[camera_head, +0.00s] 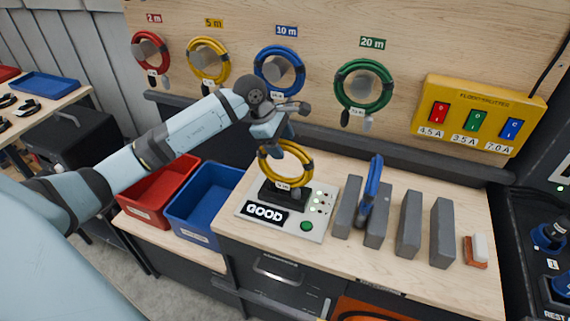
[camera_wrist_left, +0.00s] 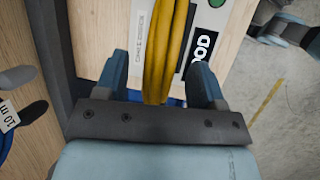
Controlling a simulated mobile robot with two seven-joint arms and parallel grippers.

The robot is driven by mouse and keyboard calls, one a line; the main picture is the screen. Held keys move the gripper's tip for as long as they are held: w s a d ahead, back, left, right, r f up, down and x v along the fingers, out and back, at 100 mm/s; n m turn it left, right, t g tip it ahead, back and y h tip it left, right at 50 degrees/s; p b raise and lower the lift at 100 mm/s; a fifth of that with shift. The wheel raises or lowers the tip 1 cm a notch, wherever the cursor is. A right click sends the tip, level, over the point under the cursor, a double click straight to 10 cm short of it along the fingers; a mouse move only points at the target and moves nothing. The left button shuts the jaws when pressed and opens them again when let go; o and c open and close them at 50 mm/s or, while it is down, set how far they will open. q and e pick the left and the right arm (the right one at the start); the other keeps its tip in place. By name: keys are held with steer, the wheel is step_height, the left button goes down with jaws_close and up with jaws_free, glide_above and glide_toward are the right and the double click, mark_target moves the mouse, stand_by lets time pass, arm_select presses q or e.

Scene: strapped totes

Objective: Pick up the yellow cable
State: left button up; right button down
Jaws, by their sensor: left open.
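A coiled yellow cable (camera_head: 301,158) stands upright on the black holder of the test unit (camera_head: 254,190), whose display reads GOOD. A white tag hangs at its lower part. My left gripper (camera_head: 273,143) is open at the top of this coil. In the left wrist view the yellow cable (camera_wrist_left: 166,45) runs between the two spread fingers of my left gripper (camera_wrist_left: 160,75), with gaps on both sides. Another coiled yellow cable (camera_head: 192,58) hangs on the wall under the 5 m label. My right gripper does not show.
Red (camera_head: 150,218), blue (camera_head: 189,232) bins stand left of the tester. Grey upright blocks (camera_head: 408,224) stand to its right, with a blue cable (camera_head: 372,185) between two. Red (camera_head: 135,50), blue (camera_head: 262,88), green (camera_head: 340,92) coils hang behind. A yellow fuse box (camera_head: 455,92) is at right.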

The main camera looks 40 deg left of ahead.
arm_select(q)
steer(key=shift+x, duration=0.9)
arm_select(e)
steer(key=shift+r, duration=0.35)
arm_select(q)
steer(key=shift+c, duration=0.2)
jaws_close()
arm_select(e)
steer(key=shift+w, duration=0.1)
arm_select(q)
steer(key=shift+w+r, duration=0.1)
steer(key=shift+r, duration=0.1)
